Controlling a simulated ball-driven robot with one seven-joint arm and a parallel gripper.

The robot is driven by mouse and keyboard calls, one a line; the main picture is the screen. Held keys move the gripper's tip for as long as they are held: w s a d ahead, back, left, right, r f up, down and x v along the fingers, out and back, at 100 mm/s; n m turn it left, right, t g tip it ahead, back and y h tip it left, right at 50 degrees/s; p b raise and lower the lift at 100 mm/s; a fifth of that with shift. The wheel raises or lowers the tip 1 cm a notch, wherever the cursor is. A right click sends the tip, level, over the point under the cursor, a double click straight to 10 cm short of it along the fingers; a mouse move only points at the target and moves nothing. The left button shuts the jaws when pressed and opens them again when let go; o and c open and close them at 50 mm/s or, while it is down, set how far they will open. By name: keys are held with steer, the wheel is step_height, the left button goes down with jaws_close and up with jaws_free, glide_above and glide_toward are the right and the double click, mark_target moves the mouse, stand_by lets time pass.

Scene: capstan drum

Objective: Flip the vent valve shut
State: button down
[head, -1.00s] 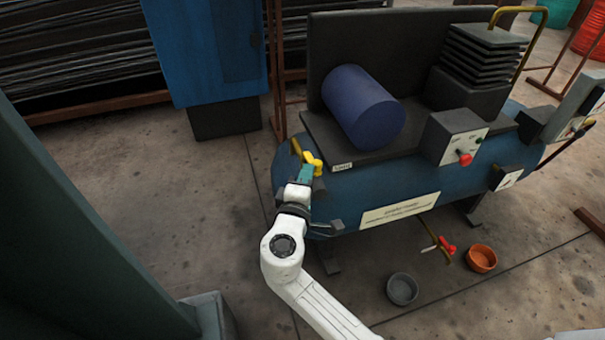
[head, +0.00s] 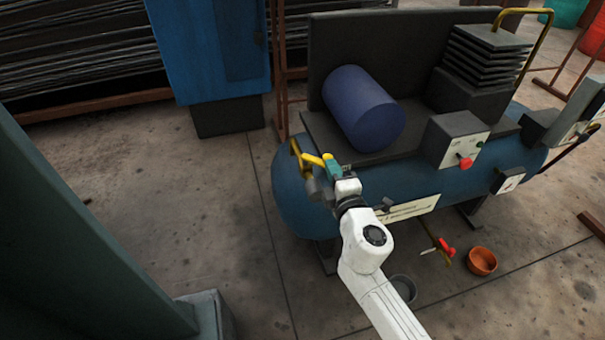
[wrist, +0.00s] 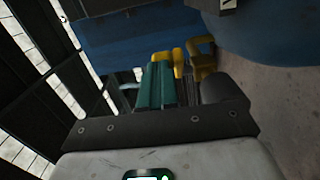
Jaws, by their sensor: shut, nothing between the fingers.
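The yellow vent valve lever (head: 312,159) sits at the left end of the blue tank (head: 290,205), below a curved yellow pipe (head: 295,147). It points to the right, toward my gripper. My gripper (head: 331,166) has teal fingers, shut with nothing held, right at the lever's right end. In the wrist view the teal fingers (wrist: 155,86) lie together just left of yellow parts (wrist: 178,62). Whether they touch the lever I cannot tell. A dark grey rounded part (wrist: 222,88) is to their right. My wrist hides part of the tank front.
A dark blue cylinder (head: 362,108) and a control box with a red knob (head: 465,163) stand on the tank. Below are a red-handled valve (head: 446,250), an orange bowl (head: 482,261) and a grey bowl (head: 404,288). The floor at left is clear.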

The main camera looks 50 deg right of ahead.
steer(key=shift+d+n+t+y+p, duration=0.5)
steer(key=shift+d+y+p, duration=0.1)
steer(key=shift+d+y, duration=0.2)
steer(key=shift+d, duration=0.2)
steer(key=shift+w+d+n+t+y+p, duration=0.1)
steer(key=shift+d+n+t+y+p, duration=0.6)
steer(key=shift+y+p, duration=0.45)
steer(key=shift+d+p, duration=0.2)
steer(key=shift+p, duration=0.1)
steer(key=shift+w+d+r+p, duration=0.1)
steer(key=shift+d+p, duration=0.1)
steer(key=shift+p, duration=0.1)
steer(key=shift+w+d+p, duration=0.3)
steer(key=shift+d+p, duration=0.2)
steer(key=shift+d, duration=0.15)
steer(key=shift+w+d+p, duration=0.25)
steer(key=shift+d+p, duration=0.2)
steer(key=shift+d, duration=0.15)
steer(key=shift+w, duration=0.1)
